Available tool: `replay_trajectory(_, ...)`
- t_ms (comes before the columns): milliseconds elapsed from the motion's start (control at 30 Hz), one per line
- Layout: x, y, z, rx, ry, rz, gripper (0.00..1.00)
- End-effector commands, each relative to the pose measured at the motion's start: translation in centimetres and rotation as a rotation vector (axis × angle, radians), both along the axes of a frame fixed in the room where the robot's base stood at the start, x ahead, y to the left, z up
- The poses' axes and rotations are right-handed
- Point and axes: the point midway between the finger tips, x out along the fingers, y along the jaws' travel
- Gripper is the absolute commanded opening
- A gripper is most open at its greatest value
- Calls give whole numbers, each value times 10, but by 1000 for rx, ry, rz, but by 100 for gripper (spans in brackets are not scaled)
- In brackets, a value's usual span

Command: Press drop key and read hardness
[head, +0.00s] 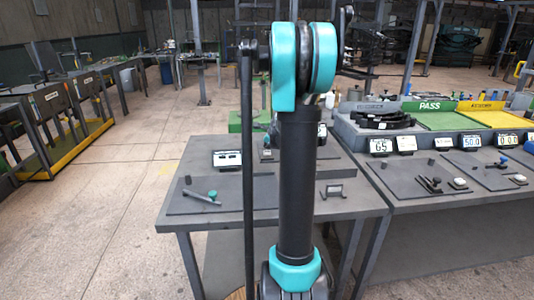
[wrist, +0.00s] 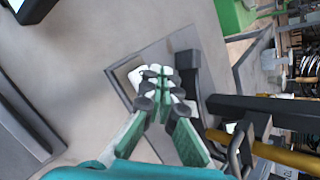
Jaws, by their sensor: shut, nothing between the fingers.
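My gripper (wrist: 162,82) shows in the wrist view with its green fingers together and nothing between them. The fingertips are over or near a dark plate (wrist: 182,42) on the grey table; whether they touch it is unclear. A dark upright part stands just right of the tips. In the head view my arm hides the gripper and the middle of the left table (head: 235,228). A small display (head: 228,158) stands on that table, its digits too small to read. I cannot pick out the drop key. Another display (head: 380,147) on the right table seems to read 65.
A green device (head: 236,121) stands at the back of the left table; green also shows in the wrist view (wrist: 236,14). The right table holds displays, small tools and a green PASS tray (head: 445,121).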

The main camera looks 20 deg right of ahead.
Motion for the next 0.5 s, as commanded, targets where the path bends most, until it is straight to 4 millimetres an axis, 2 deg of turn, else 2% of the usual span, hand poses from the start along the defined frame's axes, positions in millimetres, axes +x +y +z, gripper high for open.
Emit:
replay_trajectory(167,0,0,9,0,0,0,0)
replay_trajectory(500,0,0,39,0,0,0,0)
